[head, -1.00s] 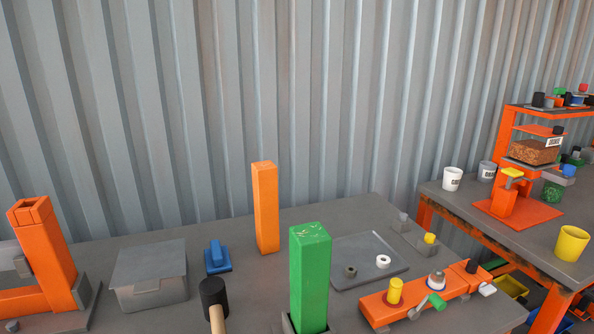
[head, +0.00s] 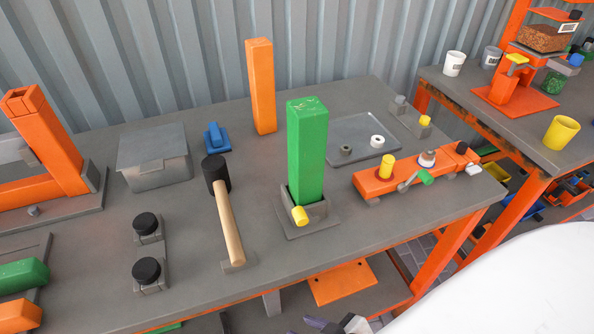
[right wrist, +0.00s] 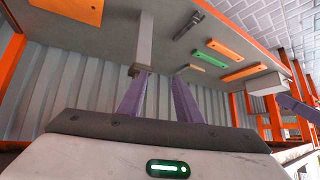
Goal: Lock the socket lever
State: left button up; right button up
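The green post (head: 307,150) stands upright in the grey socket (head: 318,212) near the table's front edge. A yellow knob (head: 300,215), apparently the socket lever's end, sticks out at the socket's lower front left. The lever's arm is mostly hidden behind the knob. My right gripper (right wrist: 163,76) shows two purple fingers apart with nothing between them in the right wrist view. It seems low in front of the table, below the tabletop, away from the socket. Purple finger parts (head: 318,323) show at the bottom of the head view. My left gripper is out of view.
A mallet (head: 229,220) lies left of the socket, an orange post (head: 261,87) stands behind, and an orange clamp board (head: 385,178) lies right. The tabletop (head: 270,270) is clear in front. An orange plate (head: 341,282) lies below the tabletop.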

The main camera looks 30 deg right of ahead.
aim_at(302, 217)
jog(key=z, duration=0.45)
jog(key=k, duration=0.35)
jog(key=z, duration=0.45)
jog(key=i, duration=0.5)
jog(key=z, duration=0.6)
jog(key=k, duration=0.8)
jog(key=u, duration=0.5)
